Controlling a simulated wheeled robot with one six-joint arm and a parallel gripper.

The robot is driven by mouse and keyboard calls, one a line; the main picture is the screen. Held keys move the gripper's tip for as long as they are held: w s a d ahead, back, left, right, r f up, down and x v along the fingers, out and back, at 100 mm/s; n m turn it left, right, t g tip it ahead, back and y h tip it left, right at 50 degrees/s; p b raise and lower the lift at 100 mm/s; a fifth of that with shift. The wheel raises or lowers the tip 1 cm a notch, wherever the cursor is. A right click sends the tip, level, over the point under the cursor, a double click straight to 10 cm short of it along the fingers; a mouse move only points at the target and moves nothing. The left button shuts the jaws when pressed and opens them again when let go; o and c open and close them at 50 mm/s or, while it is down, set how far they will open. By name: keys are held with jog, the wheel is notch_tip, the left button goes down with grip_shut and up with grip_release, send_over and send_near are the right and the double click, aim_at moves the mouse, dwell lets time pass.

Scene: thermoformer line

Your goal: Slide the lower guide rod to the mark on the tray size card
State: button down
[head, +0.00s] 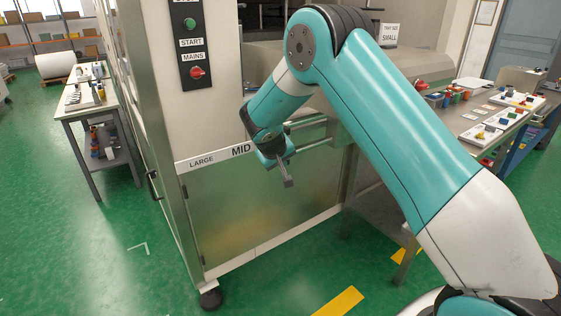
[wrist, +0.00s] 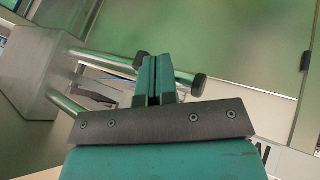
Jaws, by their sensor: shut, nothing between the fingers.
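The tray size card (head: 389,34) reads SMALL and stands on top of the machine in the head view. Two horizontal metal guide rods, the lower one (head: 318,143) among them, stick out by my wrist, partly hidden by my arm. The scale strip (head: 213,158) reads LARGE and MID; its right part is hidden. My gripper (head: 287,182) is shut and empty, close to the rods' left ends. In the wrist view its fingers (wrist: 155,78) are together near a rod with a black end cap (wrist: 199,85). I cannot tell whether they touch it.
A metal block (wrist: 35,65) carries the rods in the wrist view. The machine's lower panel (head: 255,205) is just behind my gripper. A control panel (head: 192,45) is above left. A worktable with parts (head: 465,125) stands at right.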

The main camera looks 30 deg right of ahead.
jog(key=s+a+r+b, duration=0.2)
jog(key=s+a+r, duration=0.2)
jog(key=a+r, duration=0.3)
jog(key=shift+s+a+r, duration=0.25)
jog(key=shift+a+r, duration=0.1)
jog(key=shift+r, duration=0.2)
jog(key=s+a+r+n+g+y, duration=0.1)
jog(key=s+a+r+n+y, duration=0.1)
jog(key=s, duration=1)
jog(key=s+a+r+n+g+y, duration=0.2)
jog(key=s+a+y, duration=0.2)
jog(key=s, duration=0.8)
jog(key=s+a+r+n+g+y, duration=0.2)
jog(key=s+a, duration=0.4)
jog(key=s, duration=0.6)
jog(key=shift+s+a+n+y, duration=0.15)
jog(key=shift+n+y, duration=0.45)
jog(key=shift+y, duration=0.1)
